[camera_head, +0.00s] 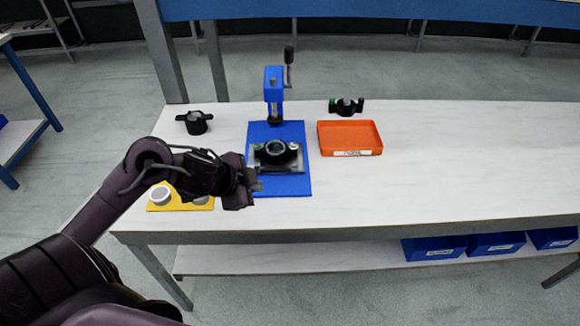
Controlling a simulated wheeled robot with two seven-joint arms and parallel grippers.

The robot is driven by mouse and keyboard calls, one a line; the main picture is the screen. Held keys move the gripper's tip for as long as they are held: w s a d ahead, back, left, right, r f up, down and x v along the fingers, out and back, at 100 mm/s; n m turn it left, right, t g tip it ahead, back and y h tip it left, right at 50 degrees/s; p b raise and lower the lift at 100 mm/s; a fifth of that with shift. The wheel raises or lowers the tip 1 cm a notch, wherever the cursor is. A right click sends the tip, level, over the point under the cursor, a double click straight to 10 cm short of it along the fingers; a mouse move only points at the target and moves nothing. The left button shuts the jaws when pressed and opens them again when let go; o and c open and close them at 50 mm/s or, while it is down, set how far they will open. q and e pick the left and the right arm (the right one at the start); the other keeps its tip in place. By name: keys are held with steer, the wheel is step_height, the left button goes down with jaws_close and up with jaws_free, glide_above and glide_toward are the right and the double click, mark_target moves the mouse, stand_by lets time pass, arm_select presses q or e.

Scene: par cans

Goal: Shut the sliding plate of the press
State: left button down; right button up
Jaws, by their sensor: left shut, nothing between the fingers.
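The blue press (274,92) stands on the bench, its column and black lever upright at the back of a blue base (290,186). A dark sliding plate (291,166) lies on the base, with a round black holder (275,151) on it, in front of the column. My left gripper (258,187) is shut and empty. It appears at the near left edge of the base, close to the plate's front left corner; I cannot tell whether it touches. It hides part of the base's left side. My right gripper is not in view.
An orange tray (350,149) lies right of the press, with a black part with green (346,107) behind it. A black handled part (196,122) stands at the back left. A yellow board (160,206) with white round pieces lies under my left arm. The bench's right side is clear.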

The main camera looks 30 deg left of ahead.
arm_select(q)
steer(key=shift+n, duration=0.3)
steer(key=b+x, duration=0.1)
steer(key=x, duration=0.2)
steer(key=b+x, duration=0.1)
steer(key=x, duration=0.2)
steer(key=b+x, duration=0.1)
steer(key=x, duration=0.3)
steer(key=shift+s+a+f, duration=0.1)
steer(key=shift+s+a, duration=0.05)
steer(key=shift+a, duration=0.25)
steer(key=shift+w+a+r, duration=0.25)
steer(key=shift+w+a, duration=0.1)
steer(key=shift+w, duration=0.15)
steer(key=shift+w+a+r, duration=0.2)
steer(key=shift+w+a, duration=0.15)
steer(key=shift+w, duration=0.2)
steer(key=shift+w+a+r, duration=0.1)
steer(key=shift+w+a, duration=0.25)
steer(key=shift+w, duration=0.25)
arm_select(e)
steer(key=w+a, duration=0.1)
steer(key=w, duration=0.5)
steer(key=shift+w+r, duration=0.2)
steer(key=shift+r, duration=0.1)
